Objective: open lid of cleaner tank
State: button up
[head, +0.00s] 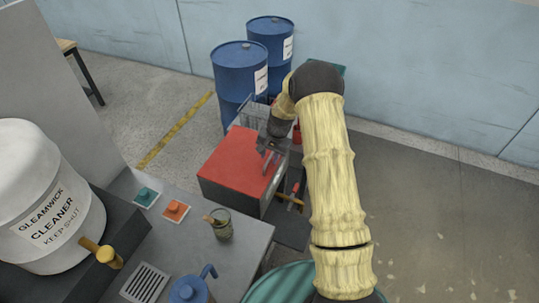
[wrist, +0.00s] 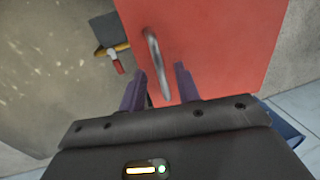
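My gripper (head: 270,155) is far from the tank, at the right side of a red box (head: 238,158). In the wrist view my gripper (wrist: 160,82) is open, its two dark fingers apart. A curved metal handle (wrist: 155,60) on the red surface (wrist: 220,45) shows between and beyond the fingertips; contact is unclear.
A grey counter (head: 255,240) bears a jar (head: 221,224), a blue jug (head: 190,290), a teal block (head: 146,195), an orange block (head: 175,209) and a grate (head: 146,282). Blue drums (head: 240,75) stand behind.

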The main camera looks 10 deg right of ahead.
jog(key=shift+a+f, duration=0.1)
jog(key=shift+f, duration=0.4)
jog(key=shift+c, duration=0.4)
grip_shut()
jog(key=shift+r, duration=0.15)
